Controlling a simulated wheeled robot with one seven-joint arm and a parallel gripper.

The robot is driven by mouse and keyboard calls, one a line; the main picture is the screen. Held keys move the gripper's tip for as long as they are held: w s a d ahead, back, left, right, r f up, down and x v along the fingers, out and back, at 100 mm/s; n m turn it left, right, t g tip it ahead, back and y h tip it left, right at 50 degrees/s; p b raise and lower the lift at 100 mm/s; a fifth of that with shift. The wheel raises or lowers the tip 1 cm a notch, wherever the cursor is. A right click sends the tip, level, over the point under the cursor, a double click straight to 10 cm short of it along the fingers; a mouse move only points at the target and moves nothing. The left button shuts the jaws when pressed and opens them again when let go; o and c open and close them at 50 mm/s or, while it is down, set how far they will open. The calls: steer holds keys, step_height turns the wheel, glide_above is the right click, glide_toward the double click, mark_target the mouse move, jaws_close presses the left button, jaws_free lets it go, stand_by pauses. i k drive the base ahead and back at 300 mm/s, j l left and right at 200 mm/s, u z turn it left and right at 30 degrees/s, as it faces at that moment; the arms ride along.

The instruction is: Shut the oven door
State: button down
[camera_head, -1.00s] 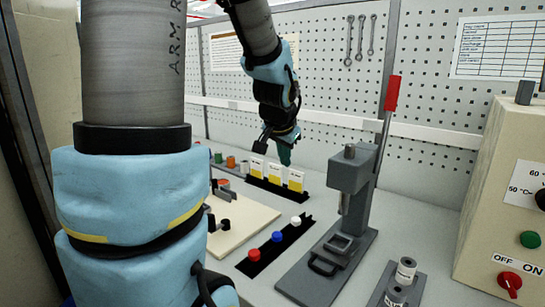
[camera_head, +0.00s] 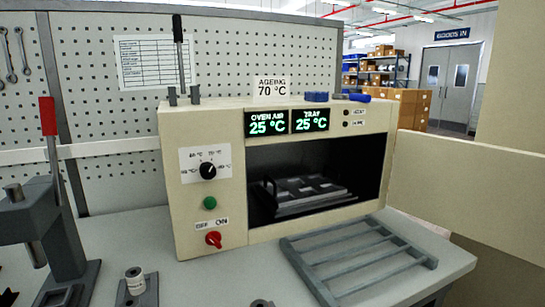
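The oven (camera_head: 207,235) is a cream box on the bench with an open front cavity. Its door (camera_head: 465,192) is a cream panel swung wide open to the right, hinged at the oven's right edge. A dark tray (camera_head: 305,193) with raised blocks sits inside the cavity. Two green displays (camera_head: 288,123) both read 25 °C. My gripper is not in view now.
A grey slatted rack (camera_head: 355,262) lies on the bench in front of the oven opening. A lever press (camera_head: 45,225) and a small post with a white cylinder (camera_head: 135,281) stand at left. Blue items (camera_head: 317,97) rest on top of the oven.

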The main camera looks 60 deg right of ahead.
mark_target(493, 196)
steer(key=k+j+z, duration=0.45)
steer(key=z, duration=1.85)
